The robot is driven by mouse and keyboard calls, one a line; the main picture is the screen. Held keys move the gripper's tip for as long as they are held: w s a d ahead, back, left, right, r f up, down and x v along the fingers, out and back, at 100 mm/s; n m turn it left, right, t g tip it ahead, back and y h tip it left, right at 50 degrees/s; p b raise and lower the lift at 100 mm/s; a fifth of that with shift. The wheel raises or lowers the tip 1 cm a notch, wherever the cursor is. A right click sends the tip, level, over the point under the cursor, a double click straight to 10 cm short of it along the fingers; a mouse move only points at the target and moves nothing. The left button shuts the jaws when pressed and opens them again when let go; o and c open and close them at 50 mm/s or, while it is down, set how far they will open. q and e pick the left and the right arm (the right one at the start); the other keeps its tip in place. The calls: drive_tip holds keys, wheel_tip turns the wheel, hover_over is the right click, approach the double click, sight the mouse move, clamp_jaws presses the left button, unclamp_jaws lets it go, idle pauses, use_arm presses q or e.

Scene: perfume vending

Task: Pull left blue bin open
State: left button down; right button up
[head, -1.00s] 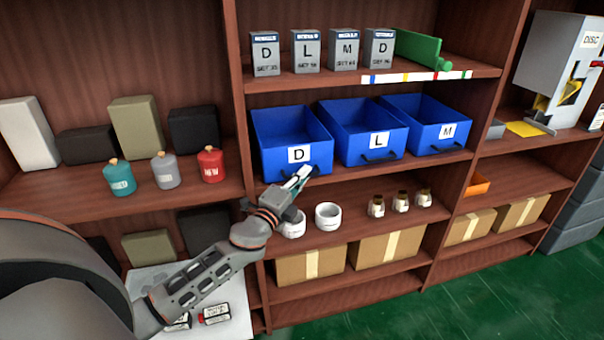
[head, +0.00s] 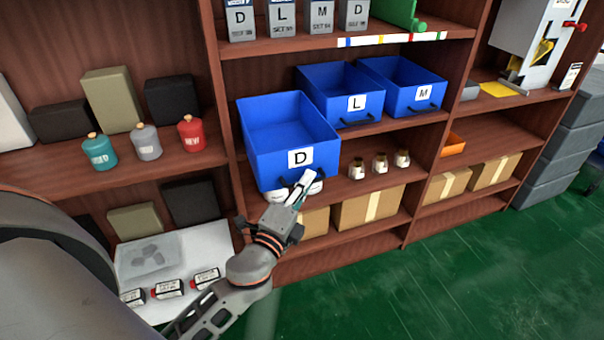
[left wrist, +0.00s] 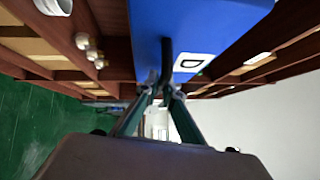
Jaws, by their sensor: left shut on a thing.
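The left blue bin (head: 262,168), labelled D, sticks out from its shelf well past the L bin (head: 331,107) and the M bin (head: 394,101). Its inside looks empty. My left gripper (head: 303,181) is at the front of the D bin, shut on its dark handle. In the left wrist view, the fingers (left wrist: 159,93) close around the black handle (left wrist: 167,60), with the blue bin (left wrist: 205,18) above. My right gripper is not in view.
White round containers sit under the D bin, partly hidden. Small bottles (head: 381,163) stand on the lower shelf to the right. A white board (head: 205,259) with small boxes lies at lower left. Green floor (head: 440,265) is open in front of the shelves.

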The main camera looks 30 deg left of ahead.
use_arm(q)
drive_tip(key=shift+s+d, duration=0.15)
drive_tip(key=c, duration=2.2)
unclamp_jaws()
drive_tip(key=shift+o, duration=0.2)
drive_tip(key=s+f, duration=0.1)
drive_tip(key=s, duration=1.1)
drive_tip(key=shift+d+f, duration=0.3)
drive_tip(key=shift+d, duration=0.15)
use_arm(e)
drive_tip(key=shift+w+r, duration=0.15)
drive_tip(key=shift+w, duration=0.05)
